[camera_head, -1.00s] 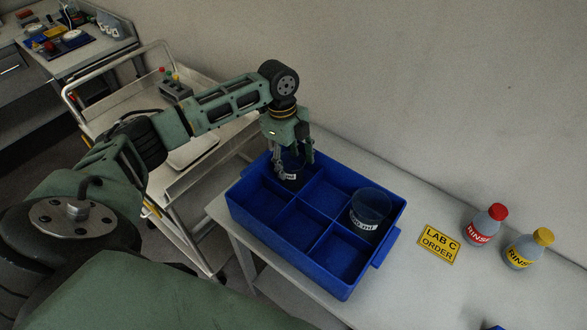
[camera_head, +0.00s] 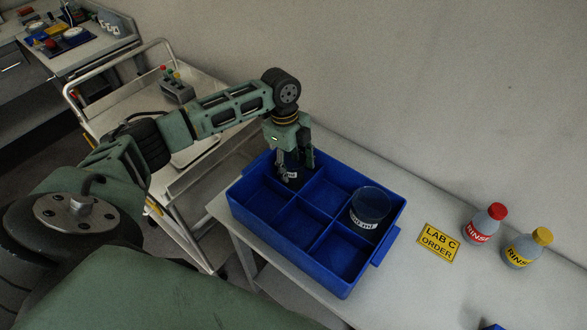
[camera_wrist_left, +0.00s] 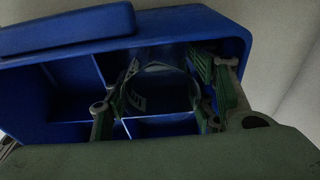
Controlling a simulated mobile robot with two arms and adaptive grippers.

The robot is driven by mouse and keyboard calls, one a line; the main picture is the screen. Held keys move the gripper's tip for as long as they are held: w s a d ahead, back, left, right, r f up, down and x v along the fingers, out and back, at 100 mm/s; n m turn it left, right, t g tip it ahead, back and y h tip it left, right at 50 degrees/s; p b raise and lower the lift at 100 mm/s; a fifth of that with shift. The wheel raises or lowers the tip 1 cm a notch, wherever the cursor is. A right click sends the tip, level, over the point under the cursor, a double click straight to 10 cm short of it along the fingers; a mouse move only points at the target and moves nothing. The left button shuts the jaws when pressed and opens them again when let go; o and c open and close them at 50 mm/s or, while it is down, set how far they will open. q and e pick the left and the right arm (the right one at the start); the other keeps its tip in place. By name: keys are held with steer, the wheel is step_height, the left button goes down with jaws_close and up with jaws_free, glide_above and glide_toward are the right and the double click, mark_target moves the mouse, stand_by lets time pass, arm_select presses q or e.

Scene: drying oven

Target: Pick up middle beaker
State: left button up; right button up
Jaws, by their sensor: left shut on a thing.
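The blue divided tray (camera_head: 372,263) stands on the table, with two rows of compartments. My left gripper (camera_head: 296,172) points down into the back-left compartment. It is shut on a clear beaker (camera_head: 291,174) with a pale label, mostly hidden by the fingers. In the left wrist view this glass beaker (camera_wrist_left: 160,92) sits between the two fingers of the gripper (camera_wrist_left: 160,105), with tray dividers behind it. I cannot tell whether its base touches the tray floor. A second, labelled clear beaker (camera_head: 370,205) stands in the back-right compartment. My right gripper is not in view.
A yellow "LAB C ORDER" sign (camera_head: 439,242) lies right of the tray. A red-capped rinse bottle (camera_head: 485,222) and a yellow-capped one (camera_head: 526,249) stand farther right. A white cart (camera_head: 185,225) is left of the table. The tray's other compartments look empty.

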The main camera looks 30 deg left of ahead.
arm_select(q)
steer(key=shift+r, duration=0.2)
step_height(320, 180, up, 17)
steer(key=p, duration=0.3)
steer(key=s+d+f+n+t+y+b, duration=0.1)
steer(key=s+d+f+n+b, duration=0.1)
steer(key=s+d+n, duration=0.4)
steer(key=s+d+f+n+t+b, duration=0.1)
steer(key=s+d+f+n+b, duration=0.2)
steer(key=s+d+n, duration=0.4)
steer(key=shift+s+d+f+n+y+b, duration=0.2)
steer(key=shift+s+n+y+b, duration=0.5)
steer(key=shift+n, duration=2.2)
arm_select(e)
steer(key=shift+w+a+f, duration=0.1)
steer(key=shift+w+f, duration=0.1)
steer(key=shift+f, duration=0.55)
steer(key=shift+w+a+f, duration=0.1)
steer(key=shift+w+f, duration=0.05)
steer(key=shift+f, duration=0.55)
arm_select(q)
steer(key=shift+s+h, duration=0.2)
steer(key=shift+h, duration=0.1)
